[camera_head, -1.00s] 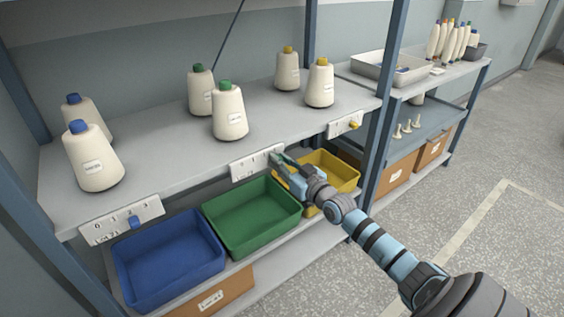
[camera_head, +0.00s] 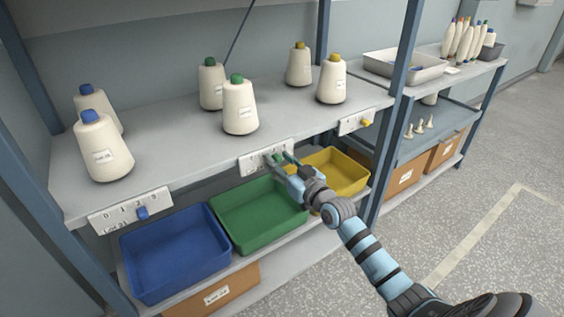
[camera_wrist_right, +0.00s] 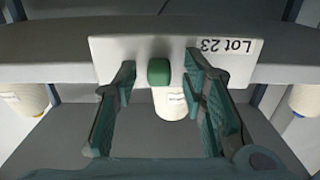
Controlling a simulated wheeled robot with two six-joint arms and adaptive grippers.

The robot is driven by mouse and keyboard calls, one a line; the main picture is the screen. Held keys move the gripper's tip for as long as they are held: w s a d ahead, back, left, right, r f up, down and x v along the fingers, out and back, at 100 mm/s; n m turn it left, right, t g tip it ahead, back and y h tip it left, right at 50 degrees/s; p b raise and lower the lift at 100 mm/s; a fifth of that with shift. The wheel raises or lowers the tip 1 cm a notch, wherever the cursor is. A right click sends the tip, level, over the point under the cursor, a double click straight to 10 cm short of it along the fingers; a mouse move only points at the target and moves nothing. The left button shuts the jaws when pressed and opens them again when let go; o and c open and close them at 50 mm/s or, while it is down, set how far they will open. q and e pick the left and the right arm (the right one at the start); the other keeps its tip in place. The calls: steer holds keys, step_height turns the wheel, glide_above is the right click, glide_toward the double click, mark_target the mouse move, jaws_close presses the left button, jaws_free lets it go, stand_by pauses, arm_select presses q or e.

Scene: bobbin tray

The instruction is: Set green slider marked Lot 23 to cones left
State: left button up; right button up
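The green slider is a small green knob (camera_wrist_right: 158,72) on a white scale plate (camera_head: 252,162) fixed to the shelf's front edge. The plate carries a "Lot 23" label (camera_wrist_right: 230,47), upside down in the right wrist view. My right gripper (camera_head: 279,157) is at the right part of the plate. In the wrist view its fingers (camera_wrist_right: 160,66) are open, one on each side of the knob, with gaps on both sides. Two green-topped cones (camera_head: 212,86) (camera_head: 240,108) stand on the shelf above. My left gripper is not in view.
A blue slider (camera_head: 142,213) and a yellow slider (camera_head: 367,123) sit on neighbouring plates. Blue (camera_head: 175,256), green (camera_head: 258,214) and yellow (camera_head: 340,172) bins stand below the shelf. Blue-topped (camera_head: 103,148) and yellow-topped (camera_head: 332,80) cones flank the green ones.

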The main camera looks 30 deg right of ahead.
steer(key=s, duration=0.7)
steer(key=shift+s+d, duration=0.25)
